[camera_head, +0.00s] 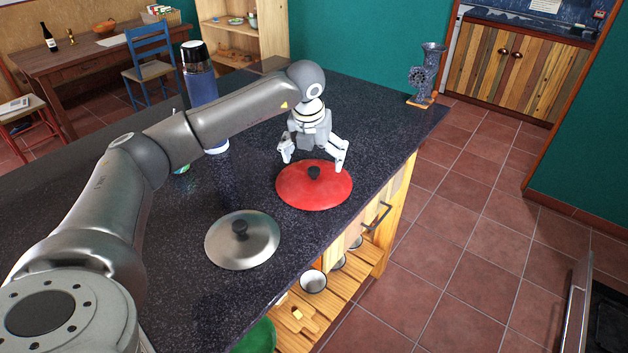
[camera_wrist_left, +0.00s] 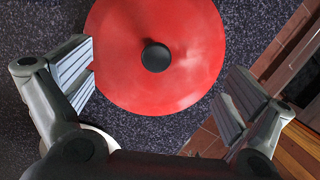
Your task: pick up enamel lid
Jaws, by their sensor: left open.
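The red enamel lid (camera_head: 308,192) with a black knob lies flat on the dark speckled countertop (camera_head: 200,305). In the left wrist view the red lid (camera_wrist_left: 190,75) fills the upper middle, its black knob (camera_wrist_left: 156,57) in plain sight. My left gripper (camera_head: 313,162) is open and empty above the far part of the lid, its fingers pointing down. In the wrist view the open fingers (camera_wrist_left: 160,100) stand on either side, with the knob beyond them. My right gripper is not in view.
A metal lid (camera_head: 257,243) with a black knob lies nearer on the counter. A blue bottle (camera_head: 202,85) stands behind my arm, and a grinder (camera_head: 427,72) is at the far corner. The counter's right edge runs close beside the red lid.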

